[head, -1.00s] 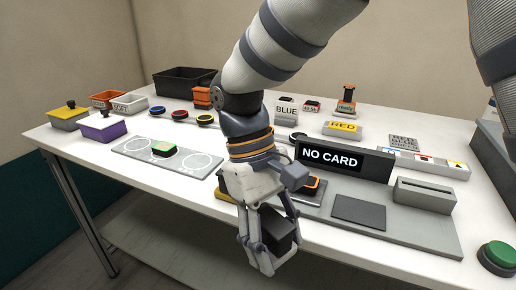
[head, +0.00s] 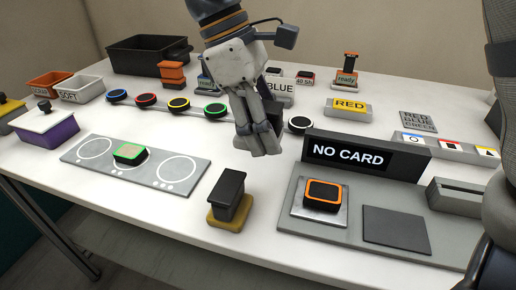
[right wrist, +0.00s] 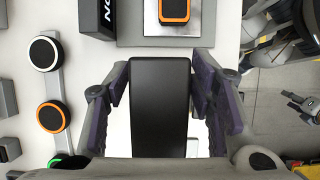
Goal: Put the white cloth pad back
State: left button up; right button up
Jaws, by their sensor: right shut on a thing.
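My right gripper (head: 258,150) is shut on a black block-shaped handle (right wrist: 160,95), held above the table. In the right wrist view bright white shows beside the handle's lower part, which looks like the white cloth pad (right wrist: 203,138); the handle covers most of it. In the head view only the handle's dark side (head: 274,115) shows beside the fingers, and I cannot make out the pad. A similar black handle on a yellow pad (head: 230,200) stands upright on the table, apart from my gripper. What looks like my left gripper (right wrist: 300,106) shows small at the right wrist view's edge.
The NO CARD sign (head: 352,155) and its grey station (head: 330,232) stand right of the yellow pad. A grey plate with circles (head: 180,170) lies left. Coloured discs (head: 180,104) line up behind. A purple box (head: 50,135) and bins stand far left.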

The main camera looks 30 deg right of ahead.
send_over(268, 166)
jog(key=a, duration=0.1)
jog(key=f, duration=0.5)
jog(key=shift+a+f, duration=0.15)
jog(key=shift+a, duration=0.05)
jog(key=shift+w+f, duration=0.25)
jog(key=shift+f, duration=0.05)
jog(key=shift+w+d+f, duration=0.1)
jog(key=shift+w+f, duration=0.05)
jog(key=shift+f, duration=0.75)
jog(key=shift+w+d+f, duration=0.1)
jog(key=shift+f, duration=0.75)
jog(key=shift+f, duration=0.2)
jog(key=o, duration=1)
jog(key=shift+o, duration=0.2)
jog(key=shift+r, duration=0.1)
